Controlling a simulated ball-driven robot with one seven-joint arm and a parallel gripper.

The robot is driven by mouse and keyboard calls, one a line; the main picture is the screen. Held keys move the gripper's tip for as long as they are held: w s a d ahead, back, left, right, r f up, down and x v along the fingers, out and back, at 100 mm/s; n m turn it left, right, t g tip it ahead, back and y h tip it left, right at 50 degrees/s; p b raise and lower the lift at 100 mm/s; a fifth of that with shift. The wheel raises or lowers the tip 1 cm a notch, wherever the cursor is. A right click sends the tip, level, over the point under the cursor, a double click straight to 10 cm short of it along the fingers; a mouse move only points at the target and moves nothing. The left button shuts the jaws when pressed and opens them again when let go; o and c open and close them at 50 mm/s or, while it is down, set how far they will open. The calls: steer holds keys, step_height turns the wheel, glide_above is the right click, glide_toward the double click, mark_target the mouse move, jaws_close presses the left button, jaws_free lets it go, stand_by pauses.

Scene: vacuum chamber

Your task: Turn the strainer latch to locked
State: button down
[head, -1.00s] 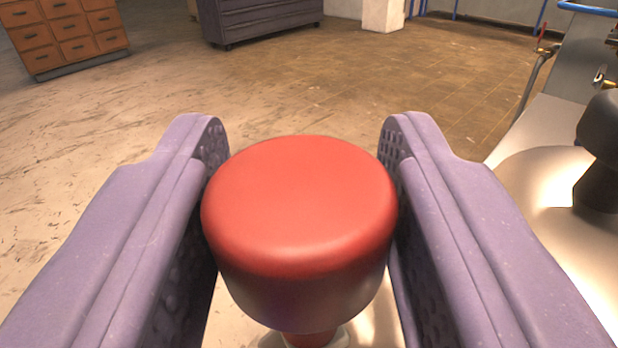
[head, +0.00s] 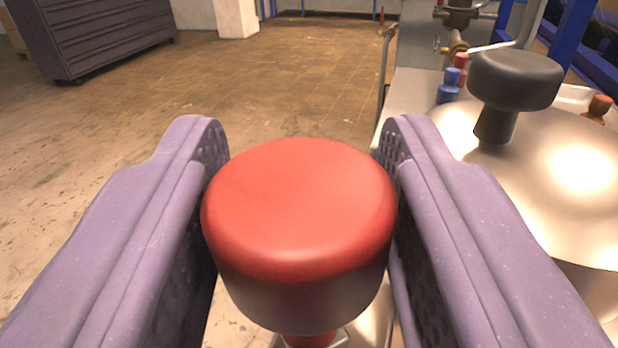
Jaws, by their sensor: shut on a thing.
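A round red knob (head: 298,210) with a short red stem below it stands in the middle of the head view. It looks like the handle of the strainer latch. My gripper (head: 300,200) has its two purple fingers on the left and right sides of the knob, shut on it. The foot of the stem is partly cut off by the lower edge of the picture. No locked or unlocked mark shows.
To the right is a shiny metal lid (head: 555,160) with a black knob (head: 515,80) on top. Small blue (head: 449,88) and red-orange (head: 598,108) knobs stand near it. A dark drawer cabinet (head: 95,35) stands far left. The floor (head: 270,90) between is clear.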

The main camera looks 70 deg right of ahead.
stand_by(0.4)
steer(key=c, duration=0.6)
jaws_free()
steer(key=shift+c, duration=0.2)
